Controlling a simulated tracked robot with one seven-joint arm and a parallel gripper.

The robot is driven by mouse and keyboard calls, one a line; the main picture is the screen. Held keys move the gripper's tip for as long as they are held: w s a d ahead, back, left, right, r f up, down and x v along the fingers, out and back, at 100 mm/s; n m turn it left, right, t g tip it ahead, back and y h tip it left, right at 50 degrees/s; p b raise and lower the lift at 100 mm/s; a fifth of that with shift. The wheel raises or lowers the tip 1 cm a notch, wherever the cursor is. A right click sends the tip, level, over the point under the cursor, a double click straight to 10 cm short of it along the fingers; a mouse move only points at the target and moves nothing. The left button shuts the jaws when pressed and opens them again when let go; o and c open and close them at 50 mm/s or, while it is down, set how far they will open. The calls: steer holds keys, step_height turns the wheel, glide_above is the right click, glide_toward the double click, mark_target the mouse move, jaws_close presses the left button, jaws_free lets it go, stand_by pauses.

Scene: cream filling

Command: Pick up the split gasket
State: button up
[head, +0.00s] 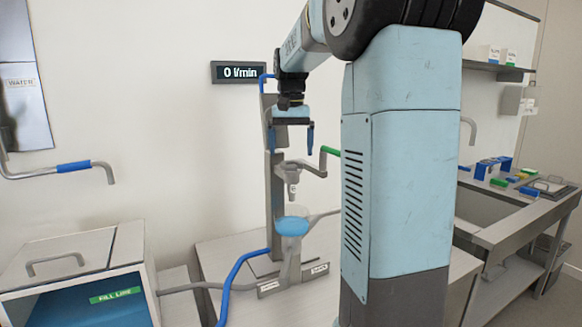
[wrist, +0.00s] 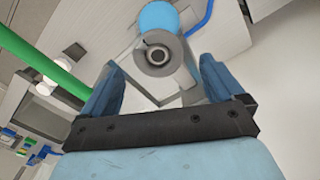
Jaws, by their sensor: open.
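My gripper (head: 292,140) is open and empty, fingers pointing down above the filling stand's nozzle (head: 293,188). In the wrist view the gripper (wrist: 161,76) has its two blue fingers spread to either side of a round grey fitting (wrist: 154,66) with a dark centre hole. The fingers do not appear to touch it. A small dark mark shows on the fitting's upper left; I cannot tell whether it is a split. I cannot pick out the split gasket for certain in either view.
A blue-topped funnel (head: 292,227) sits below the nozzle. A green-handled crank (head: 330,151) is close right of the gripper. A blue hose (head: 238,276) runs at left. Small coloured items (head: 500,181) lie on the sink counter (head: 528,207). A lidded tank (head: 75,260) stands front left.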

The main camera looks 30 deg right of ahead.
mark_target(292, 166)
steer(key=shift+f, duration=1.65)
steer(key=shift+c, duration=0.4)
steer(key=c, duration=1)
